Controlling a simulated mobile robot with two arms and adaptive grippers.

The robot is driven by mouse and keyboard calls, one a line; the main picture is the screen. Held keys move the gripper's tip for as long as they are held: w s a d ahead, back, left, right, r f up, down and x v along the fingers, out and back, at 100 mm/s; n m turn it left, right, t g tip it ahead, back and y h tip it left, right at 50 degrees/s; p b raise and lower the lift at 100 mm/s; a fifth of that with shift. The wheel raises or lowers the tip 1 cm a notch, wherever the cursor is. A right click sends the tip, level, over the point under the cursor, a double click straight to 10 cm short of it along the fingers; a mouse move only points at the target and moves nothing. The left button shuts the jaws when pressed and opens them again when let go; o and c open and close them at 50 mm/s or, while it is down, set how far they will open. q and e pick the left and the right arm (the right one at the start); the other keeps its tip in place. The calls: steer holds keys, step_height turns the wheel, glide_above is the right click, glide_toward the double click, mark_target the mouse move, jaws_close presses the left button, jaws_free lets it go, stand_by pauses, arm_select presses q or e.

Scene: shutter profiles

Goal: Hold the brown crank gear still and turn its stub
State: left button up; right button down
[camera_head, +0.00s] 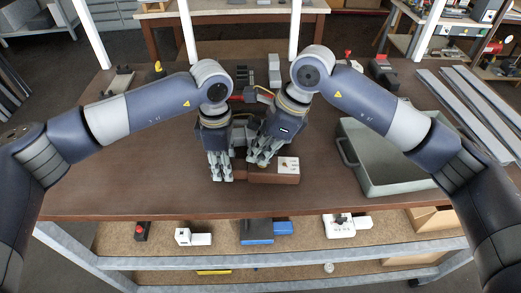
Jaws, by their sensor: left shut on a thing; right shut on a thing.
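The brown crank gear (270,177) sits near the middle front of the table, a brown block with a white plate on its top right. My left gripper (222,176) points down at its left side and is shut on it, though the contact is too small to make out. My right gripper (259,160) leans down from above over its left part and is shut on the stub. The stub itself is hidden by the fingers.
A grey open tray (405,188) stands to the right on the brown table (120,170). Grey profiles (478,105) lie at the far right. Small devices stand behind my grippers. A lower shelf (130,235) holds several items. The table's left is mostly clear.

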steer(key=shift+n+g, duration=0.9)
steer(key=shift+n, duration=1.4)
steer(key=c, duration=1.7)
jaws_free()
steer(key=shift+s, duration=0.1)
steer(key=shift+r, duration=0.1)
steer(key=v, duration=1.2)
steer(key=shift+a, duration=0.1)
